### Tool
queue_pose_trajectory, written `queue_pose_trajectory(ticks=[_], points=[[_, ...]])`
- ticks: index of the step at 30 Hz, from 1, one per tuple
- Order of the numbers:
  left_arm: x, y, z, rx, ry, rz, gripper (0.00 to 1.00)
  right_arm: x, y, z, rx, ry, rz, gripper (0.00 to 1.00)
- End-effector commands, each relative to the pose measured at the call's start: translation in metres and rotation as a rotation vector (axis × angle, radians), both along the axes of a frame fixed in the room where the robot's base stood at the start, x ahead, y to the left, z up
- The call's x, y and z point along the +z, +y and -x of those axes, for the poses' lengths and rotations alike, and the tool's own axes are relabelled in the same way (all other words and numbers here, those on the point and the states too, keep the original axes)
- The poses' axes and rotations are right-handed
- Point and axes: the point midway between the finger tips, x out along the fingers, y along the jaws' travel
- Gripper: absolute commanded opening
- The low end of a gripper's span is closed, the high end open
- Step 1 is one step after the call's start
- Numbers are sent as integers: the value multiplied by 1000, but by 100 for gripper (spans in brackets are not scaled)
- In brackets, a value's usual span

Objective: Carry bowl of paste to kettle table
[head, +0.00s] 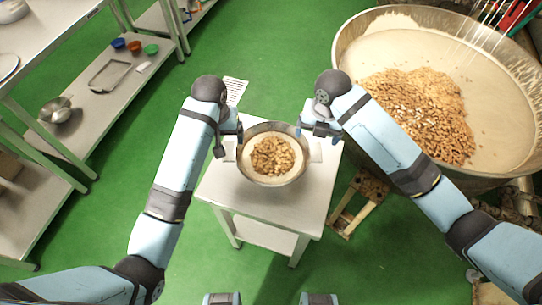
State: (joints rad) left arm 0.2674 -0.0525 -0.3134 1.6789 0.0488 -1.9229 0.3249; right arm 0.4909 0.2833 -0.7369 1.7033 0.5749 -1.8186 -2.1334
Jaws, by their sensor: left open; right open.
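A metal bowl (273,182) holding pale paste topped with brown nuts stands on a small white table (270,209). My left gripper (229,149) is open at the bowl's upper left side. My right gripper (316,140) is open at the bowl's upper right side. Both are close to the rim; I cannot tell whether either touches it. The large round kettle (355,92) at the upper right holds cream paste with a heap of nuts.
A white slotted tool (235,90) shows behind the small table. A wooden stool (363,193) stands between table and kettle. Metal shelving (115,100) at the left bears a tray, a pan and small coloured bowls. Green floor (255,50) is clear behind the table.

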Motion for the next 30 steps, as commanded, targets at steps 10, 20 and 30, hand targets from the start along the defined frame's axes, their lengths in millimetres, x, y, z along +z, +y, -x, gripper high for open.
queue_pose_trajectory(ticks=[10, 20, 30], points=[[12, -12, -23, 9, 23, -21, 89, 10, -6, -25, 220, 14, 56, 89], [4, -11, -22, 9, 23, -21, 89, 3, -6, -24, 216, 15, 54, 89], [-55, -11, -22, 9, 24, -21, 89, -57, -6, -24, 214, 17, 53, 89]])
